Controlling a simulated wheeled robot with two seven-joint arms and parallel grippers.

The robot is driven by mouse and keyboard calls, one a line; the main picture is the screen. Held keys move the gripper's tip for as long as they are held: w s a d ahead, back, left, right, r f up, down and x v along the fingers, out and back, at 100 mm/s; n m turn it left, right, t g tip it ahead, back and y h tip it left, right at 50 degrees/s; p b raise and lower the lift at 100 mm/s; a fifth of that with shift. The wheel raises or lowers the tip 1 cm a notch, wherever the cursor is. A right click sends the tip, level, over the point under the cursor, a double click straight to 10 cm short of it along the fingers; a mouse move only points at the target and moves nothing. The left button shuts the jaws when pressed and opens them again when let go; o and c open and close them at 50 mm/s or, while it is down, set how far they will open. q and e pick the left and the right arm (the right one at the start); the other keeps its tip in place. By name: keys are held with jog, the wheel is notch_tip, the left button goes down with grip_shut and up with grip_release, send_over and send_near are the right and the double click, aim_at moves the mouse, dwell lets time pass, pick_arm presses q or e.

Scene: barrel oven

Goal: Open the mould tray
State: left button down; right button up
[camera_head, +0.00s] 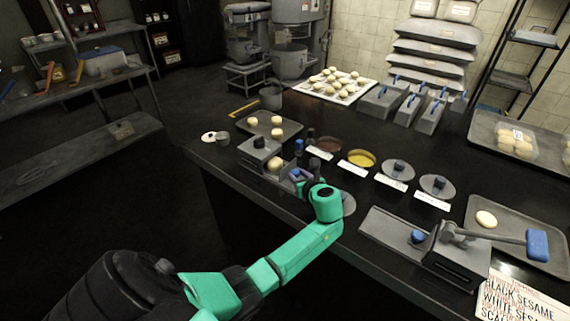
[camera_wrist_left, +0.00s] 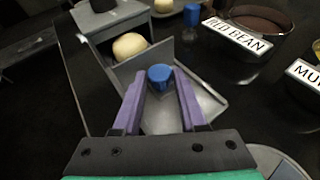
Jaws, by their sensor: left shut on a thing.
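The mould tray (camera_wrist_left: 185,102) is a grey metal slide standing out from a grey press block (camera_head: 259,149) at the left front of the counter. A pale dough ball (camera_wrist_left: 129,46) sits between the block and an upright grey plate; it also shows in the head view (camera_head: 274,164). A blue knob (camera_wrist_left: 160,74) stands on the tray in front of that plate. My left gripper (camera_head: 302,182) has its purple fingers shut on the blue knob, one on each side. My own arm hides part of the tray in the head view. My right gripper is not in view.
A grey tray (camera_head: 287,132) with dough balls lies behind the press. Bowls with label cards, including red bean (camera_head: 327,145), stand to the right. A second press (camera_head: 455,255) with a blue-handled lever is at the right front. The counter's front edge runs beneath my arm.

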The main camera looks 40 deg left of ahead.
pick_arm(q)
jog(key=d, duration=0.5)
jog(key=shift+w+d+r+p, duration=0.1)
jog(key=shift+d+p, duration=0.1)
jog(key=shift+p, duration=0.2)
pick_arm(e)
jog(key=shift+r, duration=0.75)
pick_arm(q)
jog(key=c, duration=0.7)
grip_release()
jog(key=shift+c, duration=0.2)
jog(key=v, duration=1.4)
jog(key=shift+s+d+b, duration=0.25)
jog(key=shift+b, duration=0.05)
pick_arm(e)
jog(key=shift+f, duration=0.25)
